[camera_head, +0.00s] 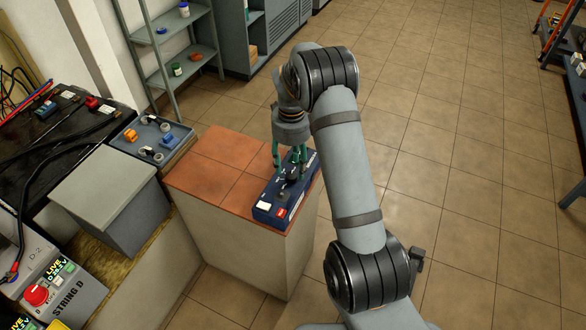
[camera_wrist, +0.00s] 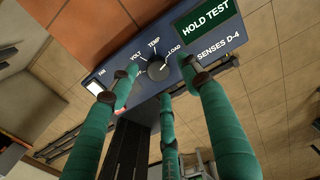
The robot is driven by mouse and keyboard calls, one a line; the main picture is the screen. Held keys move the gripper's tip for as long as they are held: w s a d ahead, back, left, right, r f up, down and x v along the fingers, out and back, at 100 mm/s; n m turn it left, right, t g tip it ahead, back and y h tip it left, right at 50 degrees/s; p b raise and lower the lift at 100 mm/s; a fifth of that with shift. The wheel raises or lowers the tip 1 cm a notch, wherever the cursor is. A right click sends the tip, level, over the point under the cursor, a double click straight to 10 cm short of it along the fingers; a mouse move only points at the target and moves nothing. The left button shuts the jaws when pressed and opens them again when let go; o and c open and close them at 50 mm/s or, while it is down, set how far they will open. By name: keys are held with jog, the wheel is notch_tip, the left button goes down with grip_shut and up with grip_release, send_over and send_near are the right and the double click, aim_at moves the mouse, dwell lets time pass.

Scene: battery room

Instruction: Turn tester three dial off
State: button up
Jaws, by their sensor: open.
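A dark blue tester (camera_head: 270,209) lies on the red-tiled top of a pedestal. In the wrist view the tester's panel (camera_wrist: 173,31) carries a round dark dial (camera_wrist: 158,68) with VOLT, TEMP and LOAD marked around it; I cannot tell clearly where the dial points. A green HOLD TEST display and the label SENSES D-4 are beside it. My gripper (camera_head: 290,163) reaches down over the tester. Its green fingers (camera_wrist: 159,80) are spread apart around the dial, with nothing held between them. Contact with the dial cannot be made out.
The pedestal (camera_head: 212,172) has bare tiled top left of the tester. A grey tray (camera_head: 127,146) with small items, a grey box (camera_head: 103,186) and a black battery with cables stand to the left. Shelves (camera_head: 175,50) stand behind. Open floor (camera_head: 450,150) lies right.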

aim_at(291, 175)
jog(key=shift+s+a+f, duration=0.1)
jog(key=shift+s+f, duration=0.05)
jog(key=shift+f, duration=0.65)
jog(key=shift+s+f, duration=0.1)
jog(key=shift+f, duration=0.65)
jog(key=shift+c, duration=0.7)
jog(key=c, duration=1)
